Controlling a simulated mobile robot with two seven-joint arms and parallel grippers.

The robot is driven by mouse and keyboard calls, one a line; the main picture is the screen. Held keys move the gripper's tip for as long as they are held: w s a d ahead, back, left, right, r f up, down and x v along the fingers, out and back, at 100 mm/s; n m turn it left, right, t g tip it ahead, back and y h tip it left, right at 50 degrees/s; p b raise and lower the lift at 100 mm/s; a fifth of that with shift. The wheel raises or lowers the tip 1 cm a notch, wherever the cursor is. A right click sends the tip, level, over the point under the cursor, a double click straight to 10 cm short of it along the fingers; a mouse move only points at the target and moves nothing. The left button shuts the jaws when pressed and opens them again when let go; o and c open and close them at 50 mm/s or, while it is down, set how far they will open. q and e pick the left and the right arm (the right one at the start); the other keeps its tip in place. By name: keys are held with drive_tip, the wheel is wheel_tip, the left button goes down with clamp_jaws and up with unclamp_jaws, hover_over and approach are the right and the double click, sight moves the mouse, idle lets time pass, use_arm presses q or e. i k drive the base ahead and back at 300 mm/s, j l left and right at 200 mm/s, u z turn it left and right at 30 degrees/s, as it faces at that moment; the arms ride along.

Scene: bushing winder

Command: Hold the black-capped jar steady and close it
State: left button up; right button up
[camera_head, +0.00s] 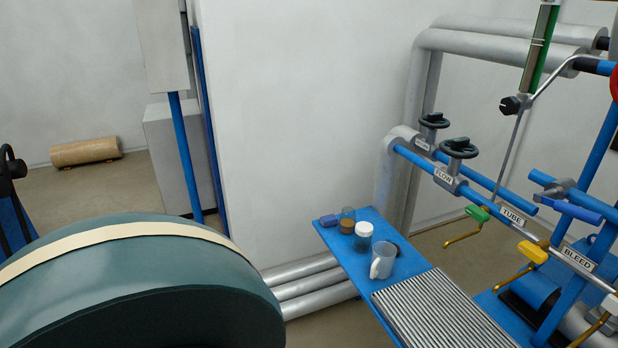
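Several small vessels stand on a narrow blue shelf (334,239) right of centre. One is a jar with a white cap (364,229) and a grey-blue see-through body (362,244). Left of it is a small brown-filled jar or brown-capped piece (347,226), with a greyish glass vessel (348,212) just behind. A dark round piece (393,247) shows partly behind a pale mug (382,262); I cannot tell whether it is a black cap or a jar top. No jar with a clearly black cap shows. Neither of my grippers is in view.
A blue block (329,220) lies at the shelf's far left corner. A ribbed grey mat (440,312) covers the near part. Pipes with black handwheels (459,147) and coloured levers (533,252) stand to the right. A large teal drum (150,290) fills the lower left.

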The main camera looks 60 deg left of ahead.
sight(348, 215)
drive_tip(key=u, duration=1.5)
